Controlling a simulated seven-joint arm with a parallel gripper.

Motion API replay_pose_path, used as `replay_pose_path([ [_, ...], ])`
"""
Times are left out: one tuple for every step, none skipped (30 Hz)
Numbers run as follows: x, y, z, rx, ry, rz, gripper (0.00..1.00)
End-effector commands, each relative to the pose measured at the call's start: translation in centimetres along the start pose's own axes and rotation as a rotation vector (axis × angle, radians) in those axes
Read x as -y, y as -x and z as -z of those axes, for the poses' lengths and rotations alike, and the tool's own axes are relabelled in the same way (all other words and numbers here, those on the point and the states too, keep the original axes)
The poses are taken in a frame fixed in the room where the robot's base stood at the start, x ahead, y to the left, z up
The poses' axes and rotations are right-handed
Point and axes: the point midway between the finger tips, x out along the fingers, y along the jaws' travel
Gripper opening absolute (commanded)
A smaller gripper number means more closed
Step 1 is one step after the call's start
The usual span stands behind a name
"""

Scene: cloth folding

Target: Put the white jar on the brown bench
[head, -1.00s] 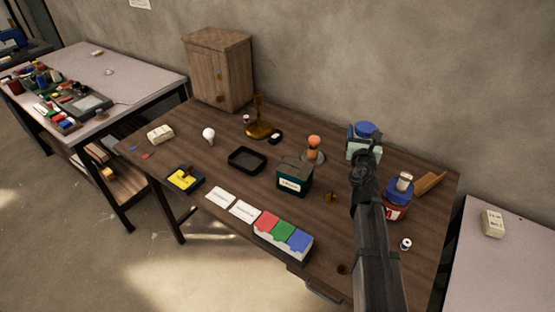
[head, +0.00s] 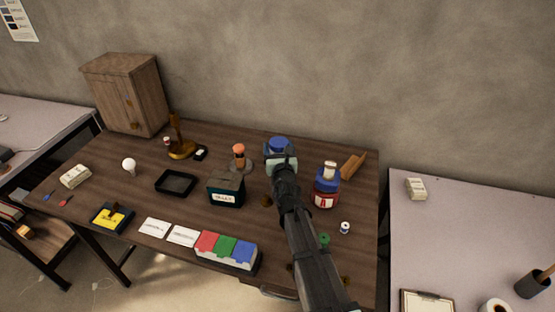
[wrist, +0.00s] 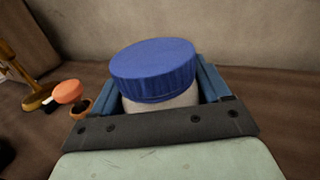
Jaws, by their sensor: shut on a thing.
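The white jar with a ribbed blue lid (head: 279,144) is near the back of the brown bench (head: 140,205) in the head view. In the wrist view, its blue lid (wrist: 153,68) and a strip of white body show between the fingers. My gripper (head: 281,160) is shut around the jar; it fills the lower part of the wrist view (wrist: 160,110). The jar's lower body is hidden by the gripper, and I cannot tell whether its base touches the bench top.
A red jar with a blue lid (head: 325,193) stands right of my arm, by a wooden piece (head: 353,165). An orange-topped object (head: 239,155), a teal box (head: 226,192) and a black tray (head: 175,183) lie left. A pale bench (head: 460,235) is at right.

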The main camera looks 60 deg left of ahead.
Motion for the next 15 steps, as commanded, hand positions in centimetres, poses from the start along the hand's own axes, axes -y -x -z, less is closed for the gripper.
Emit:
replay_pose_path([
  [0.0,0.0,0.3,0.001,0.000,0.001,0.28],
  [0.0,0.0,0.4,0.001,-0.001,0.001,0.28],
  [0.0,0.0,0.5,0.001,0.000,0.001,0.28],
  [0.0,0.0,0.7,0.001,0.000,0.001,0.28],
  [0.0,0.0,0.8,0.000,0.001,0.001,0.28],
  [0.0,0.0,1.2,0.000,0.000,0.001,0.28],
  [0.0,-0.1,1.6,0.000,0.000,0.001,0.28],
  [0.0,-0.1,2.0,0.000,0.001,0.000,0.28],
  [0.0,0.0,2.5,0.000,0.001,0.000,0.28],
  [0.0,-0.1,2.9,0.000,0.001,0.001,0.28],
  [0.0,-0.1,3.3,0.000,0.000,0.001,0.28],
  [0.0,-0.1,3.7,0.000,0.000,0.001,0.28],
  [0.0,-0.1,3.9,0.000,0.000,0.001,0.28],
  [0.0,0.0,4.2,0.000,0.000,0.000,0.28],
  [0.0,0.0,4.4,0.000,0.000,0.000,0.28],
])
